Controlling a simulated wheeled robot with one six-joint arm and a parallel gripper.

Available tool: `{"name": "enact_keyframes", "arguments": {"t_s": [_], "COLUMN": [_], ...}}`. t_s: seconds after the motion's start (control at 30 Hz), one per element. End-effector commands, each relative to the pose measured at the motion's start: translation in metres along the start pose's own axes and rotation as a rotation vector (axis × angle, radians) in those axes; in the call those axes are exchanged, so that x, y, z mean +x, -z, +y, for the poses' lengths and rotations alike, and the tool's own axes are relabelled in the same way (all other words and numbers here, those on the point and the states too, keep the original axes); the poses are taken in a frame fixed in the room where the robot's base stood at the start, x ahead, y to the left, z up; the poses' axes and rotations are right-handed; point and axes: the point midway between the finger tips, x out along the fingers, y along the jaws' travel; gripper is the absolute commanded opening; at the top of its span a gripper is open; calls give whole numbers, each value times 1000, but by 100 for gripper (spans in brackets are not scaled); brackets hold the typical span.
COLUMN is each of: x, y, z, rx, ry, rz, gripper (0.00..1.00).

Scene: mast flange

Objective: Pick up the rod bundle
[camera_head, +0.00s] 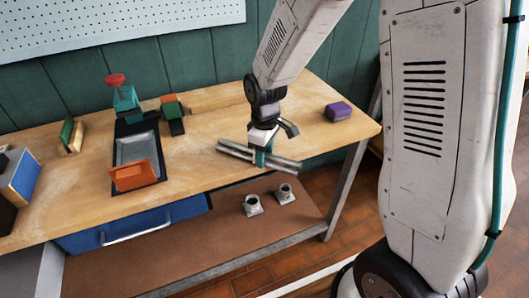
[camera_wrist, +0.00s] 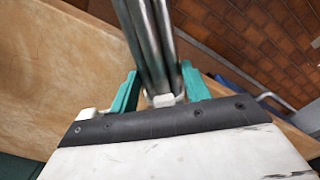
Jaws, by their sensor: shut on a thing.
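The rod bundle (camera_head: 236,150) is several grey metal rods held side by side. In the head view it is near the front edge of the wooden workbench. My gripper (camera_head: 264,157) has its teal fingers around the middle of the bundle. In the wrist view the rods (camera_wrist: 148,40) run up the picture between the two teal fingers (camera_wrist: 160,92), with a pale band or block at their near end. The gripper is shut on the bundle. Whether the rods touch the bench top or hang just above it, I cannot tell.
On the workbench (camera_head: 215,110) a purple block (camera_head: 338,111) lies to the right. A dark tray (camera_head: 137,149) with an orange plate (camera_head: 134,176) is to the left. Two metal flanged cups (camera_head: 285,194) stand on the lower shelf (camera_head: 190,240). A blue drawer (camera_head: 132,226) is below the front edge.

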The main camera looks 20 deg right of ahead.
Motion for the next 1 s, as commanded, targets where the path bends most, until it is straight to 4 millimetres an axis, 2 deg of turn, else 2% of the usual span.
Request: {"name": "enact_keyframes", "arguments": {"t_s": [0.43,0.47,0.5,0.53,0.83,1.0], "x": [0,0,0,0,-2,-23], "y": [4,4,4,4,3,3], "z": [-4,-4,-4,-4,-2,-1], "rx": [-12,-12,-12,-12,-9,-8], "ry": [-1,-1,-1,-1,-1,-4], "rz": [2,2,1,1,1,5], "gripper": [7,55,67,73,73,73]}}
